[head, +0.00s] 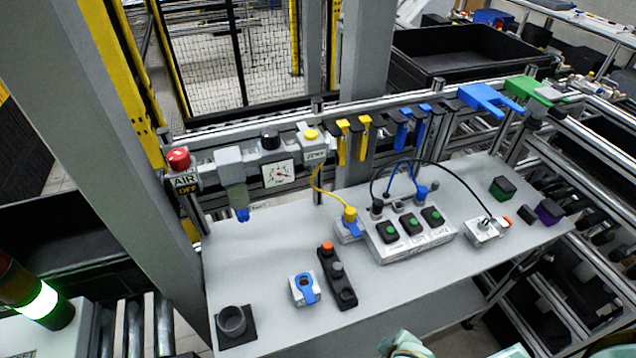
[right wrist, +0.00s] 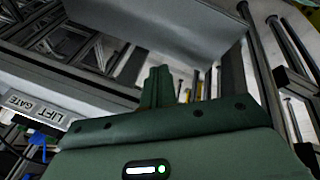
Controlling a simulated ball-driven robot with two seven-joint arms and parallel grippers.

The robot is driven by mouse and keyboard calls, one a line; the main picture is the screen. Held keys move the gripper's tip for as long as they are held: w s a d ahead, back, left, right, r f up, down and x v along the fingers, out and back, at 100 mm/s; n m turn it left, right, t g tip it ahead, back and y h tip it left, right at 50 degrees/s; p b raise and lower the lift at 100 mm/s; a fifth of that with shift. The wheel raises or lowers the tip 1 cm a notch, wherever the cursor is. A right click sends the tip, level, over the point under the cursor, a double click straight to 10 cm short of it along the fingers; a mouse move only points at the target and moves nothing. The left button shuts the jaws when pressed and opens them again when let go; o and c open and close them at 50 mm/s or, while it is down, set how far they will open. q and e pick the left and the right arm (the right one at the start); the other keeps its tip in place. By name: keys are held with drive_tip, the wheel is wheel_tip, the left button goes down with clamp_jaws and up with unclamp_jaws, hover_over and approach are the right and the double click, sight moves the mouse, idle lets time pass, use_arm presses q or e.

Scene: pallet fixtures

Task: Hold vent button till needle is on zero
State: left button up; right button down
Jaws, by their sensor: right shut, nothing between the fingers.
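A white dial gauge (head: 278,174) with a dark and red needle is on the rail at the back of the bench; it is too small to read where the needle points. A yellow button (head: 311,135) sits on a grey box right of the gauge, with a label below it that I cannot read for sure. A black knob (head: 270,138) stands above the gauge. My right gripper (right wrist: 158,85) shows in the right wrist view, shut and empty, away from the gauge and button, neither of which shows there. My left gripper is not in view.
A red button (head: 178,159) tops the AIR OFF box at the left end. A box with several green buttons (head: 410,240) and cables stands mid-bench. A black block with an orange button (head: 337,275) and a round black cup (head: 232,322) are nearer. The wrist view shows a LIFT GATE label (right wrist: 35,108).

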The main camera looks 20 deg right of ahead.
drive_tip(key=w+a+r+t+p, duration=0.1)
drive_tip(key=w+r+t+p, duration=0.35)
drive_tip(key=r, duration=0.95)
drive_tip(key=w+a+r+t+p, duration=0.2)
drive_tip(key=w+r, duration=0.6)
drive_tip(key=r, duration=0.6)
drive_tip(key=w+a+r+t+p, duration=0.1)
drive_tip(key=w+r+t+p, duration=0.45)
drive_tip(key=r, duration=0.85)
drive_tip(key=w+a+r+n+g+y, duration=0.2)
drive_tip(key=w+a+r+n+y, duration=0.35)
drive_tip(key=a+r+y, duration=0.3)
drive_tip(key=w+a+r+n+g+y, duration=0.1)
drive_tip(key=w+a+r+n+y, duration=0.3)
drive_tip(key=a+r+n+y, duration=0.5)
drive_tip(key=w+d+f+m+g+h, duration=0.1)
drive_tip(key=w+d+f+g+h, duration=0.2)
drive_tip(key=d, duration=0.4)
drive_tip(key=w+d+f+m+g+h, duration=0.2)
drive_tip(key=w+d+f+g+h, duration=0.1)
drive_tip(key=w+d+f+h, duration=0.2)
drive_tip(key=w+d+h, duration=0.1)
drive_tip(key=w+d, duration=0.1)
drive_tip(key=d, duration=0.1)
drive_tip(key=shift+d+f+g+h+b, duration=0.15)
drive_tip(key=shift+f+g+h+b, duration=0.15)
drive_tip(key=shift+g+h+b, duration=0.1)
drive_tip(key=shift+s+m, duration=0.15)
drive_tip(key=shift+m, duration=0.1)
